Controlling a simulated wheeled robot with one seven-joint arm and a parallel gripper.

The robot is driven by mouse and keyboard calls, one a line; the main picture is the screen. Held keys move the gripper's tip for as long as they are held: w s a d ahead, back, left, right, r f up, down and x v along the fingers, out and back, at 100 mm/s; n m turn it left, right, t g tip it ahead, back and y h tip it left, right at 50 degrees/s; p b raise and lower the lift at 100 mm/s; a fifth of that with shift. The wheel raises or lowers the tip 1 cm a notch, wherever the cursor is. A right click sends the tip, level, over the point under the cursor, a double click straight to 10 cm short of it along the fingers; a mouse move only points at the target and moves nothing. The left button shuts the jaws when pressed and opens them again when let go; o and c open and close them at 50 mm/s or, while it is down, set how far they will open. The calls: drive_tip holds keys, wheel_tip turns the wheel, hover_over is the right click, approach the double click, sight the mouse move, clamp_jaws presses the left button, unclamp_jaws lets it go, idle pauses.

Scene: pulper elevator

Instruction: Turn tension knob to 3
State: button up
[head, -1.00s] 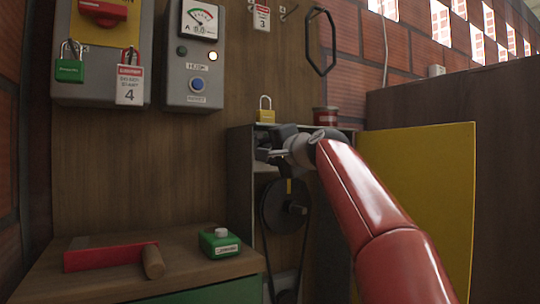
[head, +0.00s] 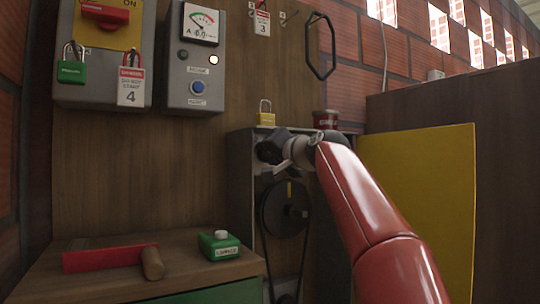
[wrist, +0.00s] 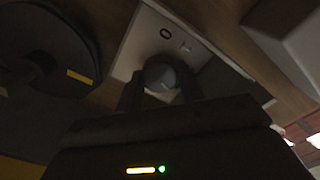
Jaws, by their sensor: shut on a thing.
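In the wrist view a rounded grey tension knob (wrist: 160,73) sits on a pale plate (wrist: 140,48). A dark mark like a 0 and a small pointer-like mark show on the plate beyond the knob. My gripper (wrist: 159,88) has one dark finger on each side of the knob and is shut on it. The knob's own pointer cannot be made out. In the head view my gripper (head: 270,152) is at the top of the open grey cabinet (head: 240,190); the knob is hidden there.
A belt pulley (head: 284,208) with a yellow mark is just below my gripper. The yellow door (head: 425,210) stands open at right. A yellow padlock (head: 265,115) and a red tin (head: 325,119) stand on the cabinet.

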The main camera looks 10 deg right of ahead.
drive_tip(key=shift+f, duration=0.15)
drive_tip(key=o, duration=1)
drive_tip(key=b+v, duration=0.3)
drive_tip(key=v, duration=0.4)
drive_tip(key=shift+s, duration=0.35)
